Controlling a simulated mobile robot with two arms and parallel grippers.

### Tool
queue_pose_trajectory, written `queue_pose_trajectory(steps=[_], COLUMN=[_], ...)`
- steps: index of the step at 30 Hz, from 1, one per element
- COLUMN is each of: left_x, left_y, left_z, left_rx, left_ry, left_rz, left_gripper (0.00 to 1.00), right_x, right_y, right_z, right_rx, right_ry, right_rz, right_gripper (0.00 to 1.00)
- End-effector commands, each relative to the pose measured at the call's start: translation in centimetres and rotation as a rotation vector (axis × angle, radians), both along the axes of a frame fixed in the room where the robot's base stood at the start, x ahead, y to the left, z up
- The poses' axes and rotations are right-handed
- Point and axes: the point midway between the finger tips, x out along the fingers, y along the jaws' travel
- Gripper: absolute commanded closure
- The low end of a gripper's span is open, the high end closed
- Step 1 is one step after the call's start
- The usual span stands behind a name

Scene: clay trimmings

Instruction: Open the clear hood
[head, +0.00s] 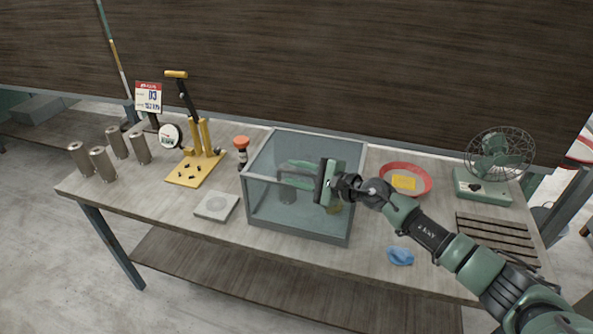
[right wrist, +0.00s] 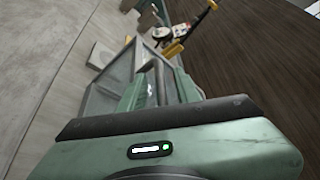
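The clear hood (head: 306,216) is a glass-like box with a grey frame, standing shut on the workbench, and it also shows in the right wrist view (right wrist: 102,100). A grey bar handle (head: 283,171) shows at its front, partly hidden by my gripper. My right gripper (head: 296,173) is at the hood, its two green fingers apart, one on each side of the bar. In the right wrist view the fingers of this gripper (right wrist: 160,88) are apart with a dark bar between them. I cannot tell whether they touch it. My left gripper is not in view.
Left of the hood are an orange-topped bottle (head: 241,150), a grey square plate (head: 217,206), a yellow lever press (head: 196,160) and several metal cylinders (head: 103,163). To the right are a red bowl (head: 424,176), a blue cloth (head: 400,256), a slatted rack (head: 497,239) and a fan (head: 490,180).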

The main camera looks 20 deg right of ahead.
Motion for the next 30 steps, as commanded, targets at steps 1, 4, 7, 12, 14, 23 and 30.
queue_pose_trajectory(steps=[1, 4, 7, 12, 14, 23, 30], left_x=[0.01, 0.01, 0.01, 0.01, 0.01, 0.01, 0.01], left_y=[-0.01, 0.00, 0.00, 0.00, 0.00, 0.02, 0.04], left_z=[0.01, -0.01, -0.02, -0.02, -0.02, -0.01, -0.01], left_rx=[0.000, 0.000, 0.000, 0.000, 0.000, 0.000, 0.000], left_ry=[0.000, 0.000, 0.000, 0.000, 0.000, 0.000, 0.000], left_rz=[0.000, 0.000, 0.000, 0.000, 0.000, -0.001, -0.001], left_gripper=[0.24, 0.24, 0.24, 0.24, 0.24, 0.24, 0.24], right_x=[0.06, 0.04, 0.03, 0.02, 0.01, -0.01, -0.01], right_y=[0.04, 0.03, 0.03, 0.02, 0.01, 0.02, 0.02], right_z=[0.00, -0.02, -0.02, -0.01, -0.01, -0.03, -0.04], right_rx=[0.000, 0.000, 0.000, 0.000, 0.000, 0.001, 0.001], right_ry=[0.000, 0.000, 0.000, 0.000, 0.000, 0.001, 0.001], right_rz=[0.000, 0.000, 0.000, 0.000, 0.000, 0.000, 0.000], right_gripper=[0.68, 0.68, 0.76, 1.00, 1.00, 1.00, 1.00])
